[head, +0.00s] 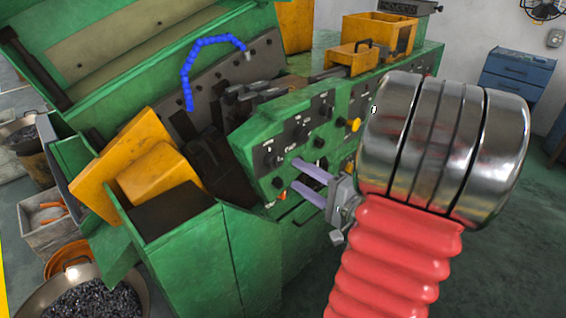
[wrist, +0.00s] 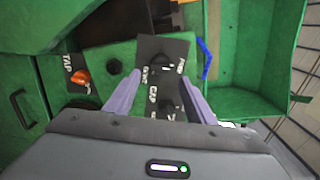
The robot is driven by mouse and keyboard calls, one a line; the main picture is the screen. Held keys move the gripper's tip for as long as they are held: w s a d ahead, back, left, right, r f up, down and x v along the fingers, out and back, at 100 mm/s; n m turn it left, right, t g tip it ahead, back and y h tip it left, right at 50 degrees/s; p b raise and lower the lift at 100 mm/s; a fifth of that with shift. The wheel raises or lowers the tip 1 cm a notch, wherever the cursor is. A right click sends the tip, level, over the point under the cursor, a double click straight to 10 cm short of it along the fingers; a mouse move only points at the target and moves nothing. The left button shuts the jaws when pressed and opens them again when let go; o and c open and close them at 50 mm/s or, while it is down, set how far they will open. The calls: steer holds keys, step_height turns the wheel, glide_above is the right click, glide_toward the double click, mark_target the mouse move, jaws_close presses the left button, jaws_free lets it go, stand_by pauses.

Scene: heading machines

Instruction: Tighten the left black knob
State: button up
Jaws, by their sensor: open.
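The green control panel (head: 262,160) of the machine carries several black knobs on dark labelled plates. A black knob (head: 278,159) sits at the panel's left side, beyond my fingertips. My gripper (head: 295,175) has two purple fingers spread apart, pointing at the panel's lower left, with nothing seen between them. In the wrist view my gripper (wrist: 160,74) spans a dark plate with one black knob (wrist: 164,62) just ahead of the tips and another (wrist: 166,106) lower between the fingers. I cannot tell whether the fingers touch anything, nor which knob is the left one.
An orange knob (wrist: 80,76) beside a TAP label is left of the fingers. A blue segmented hose (head: 207,42) and yellow guards (head: 150,165) are left. Open floor lies right.

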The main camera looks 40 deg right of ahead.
mark_target(278, 163)
steer(key=shift+w+a, duration=0.15)
steer(key=shift+w, duration=4.05)
steer(key=shift+c, duration=0.5)
